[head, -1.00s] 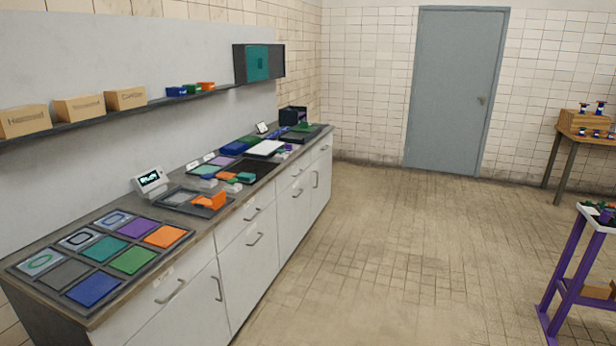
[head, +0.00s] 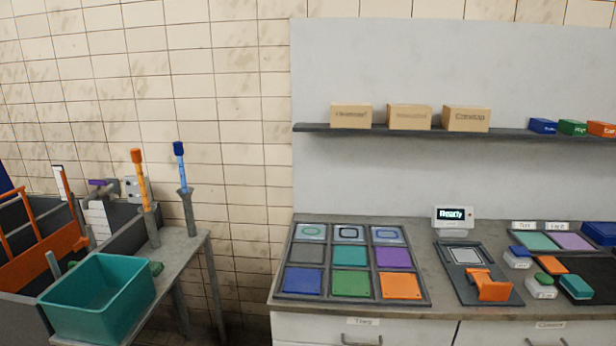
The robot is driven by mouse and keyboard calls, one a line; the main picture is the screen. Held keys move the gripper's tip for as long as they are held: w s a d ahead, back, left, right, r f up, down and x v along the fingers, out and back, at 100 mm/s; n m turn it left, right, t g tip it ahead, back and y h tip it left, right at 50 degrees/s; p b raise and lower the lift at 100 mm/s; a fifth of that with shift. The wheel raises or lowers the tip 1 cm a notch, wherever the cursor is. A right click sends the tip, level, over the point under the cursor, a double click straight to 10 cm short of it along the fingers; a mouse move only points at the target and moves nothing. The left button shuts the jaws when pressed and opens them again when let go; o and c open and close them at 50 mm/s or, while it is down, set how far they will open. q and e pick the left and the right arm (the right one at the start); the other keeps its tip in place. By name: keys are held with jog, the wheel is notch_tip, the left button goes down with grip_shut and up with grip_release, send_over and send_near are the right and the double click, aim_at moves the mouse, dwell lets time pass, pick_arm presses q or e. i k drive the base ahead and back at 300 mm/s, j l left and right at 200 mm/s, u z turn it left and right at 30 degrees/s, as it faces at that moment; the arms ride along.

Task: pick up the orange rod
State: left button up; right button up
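An orange rod (head: 142,190) with a thicker top stands upright, leaning slightly, in a grey holder (head: 152,228) on a small grey table at the left. A blue rod (head: 181,168) stands to its right in a similar grey holder (head: 188,212). The orange rod's lower end is hidden in its holder. Neither of my grippers is in view.
A teal bin (head: 98,300) stands in front of the rods on the grey table (head: 176,262). Grey and orange structures (head: 42,262) are at far left. A counter (head: 440,318) with a tray of coloured squares (head: 350,256) is at right, below a shelf (head: 380,131) with boxes.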

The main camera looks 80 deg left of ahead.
aim_at(136, 154)
jog(key=u, duration=2.65)
jog(key=l, duration=0.1)
